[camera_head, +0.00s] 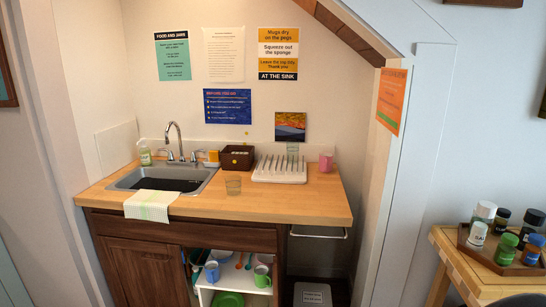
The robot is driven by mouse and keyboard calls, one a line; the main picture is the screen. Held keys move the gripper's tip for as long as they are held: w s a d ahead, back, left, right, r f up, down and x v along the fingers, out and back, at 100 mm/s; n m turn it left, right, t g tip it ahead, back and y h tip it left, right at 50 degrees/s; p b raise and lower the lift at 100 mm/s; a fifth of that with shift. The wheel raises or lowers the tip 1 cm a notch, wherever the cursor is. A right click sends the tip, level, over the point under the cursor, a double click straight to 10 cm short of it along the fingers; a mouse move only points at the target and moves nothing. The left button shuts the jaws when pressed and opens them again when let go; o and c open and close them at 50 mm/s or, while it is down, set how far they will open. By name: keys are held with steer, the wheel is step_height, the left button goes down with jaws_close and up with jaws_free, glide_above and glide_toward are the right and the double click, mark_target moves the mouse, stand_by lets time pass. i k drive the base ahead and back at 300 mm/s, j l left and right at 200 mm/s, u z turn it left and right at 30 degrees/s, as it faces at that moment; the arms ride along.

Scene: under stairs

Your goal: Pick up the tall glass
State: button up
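A clear, greenish tall glass (292,149) stands upright at the back of the white drying rack (279,178), under the small picture on the wall. Its lower part is hidden by the rack, so I cannot tell whether it stands in the rack or behind it. My gripper is not in view.
A pink mug (326,162) stands right of the rack, and a dark brown box (237,157) stands to its left. The sink (165,178) has a tap and a draped towel (151,205). A side table (470,265) at right holds several jars. The counter's front right is clear.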

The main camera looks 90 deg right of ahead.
mark_target(292, 145)
steer(key=i+l+z, duration=0.2)
steer(key=z, duration=0.25)
steer(key=i+z, duration=0.35)
steer(key=z, duration=0.15)
steer(key=i+z, duration=0.3)
steer(key=z, duration=0.15)
steer(key=i+j+z, duration=0.1)
steer(key=i+z, duration=0.15)
steer(key=z, duration=0.2)
steer(key=i+j+z, duration=0.25)
steer(key=z, duration=0.25)
